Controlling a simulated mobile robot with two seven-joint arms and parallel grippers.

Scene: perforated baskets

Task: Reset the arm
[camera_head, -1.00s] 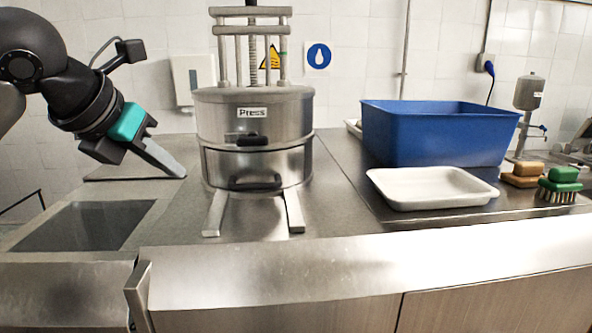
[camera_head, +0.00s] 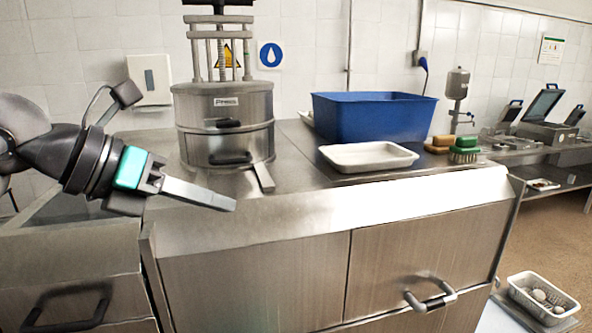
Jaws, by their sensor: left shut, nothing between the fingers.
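My left gripper (camera_head: 232,204) reaches in from the left, with a teal block on its wrist and pale metal fingers pointing right. It is shut and empty. It hangs in front of the counter's front edge, below and in front of the steel press (camera_head: 226,128). It overlaps the lower left of the press area in the picture, and no contact with anything shows. My right gripper is out of view.
On the steel counter (camera_head: 290,185) stand a blue bin (camera_head: 375,118), a white tray (camera_head: 367,157) and brushes (camera_head: 464,149). A basket with white items (camera_head: 543,299) sits low at the right. A drawer handle (camera_head: 431,297) sticks out.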

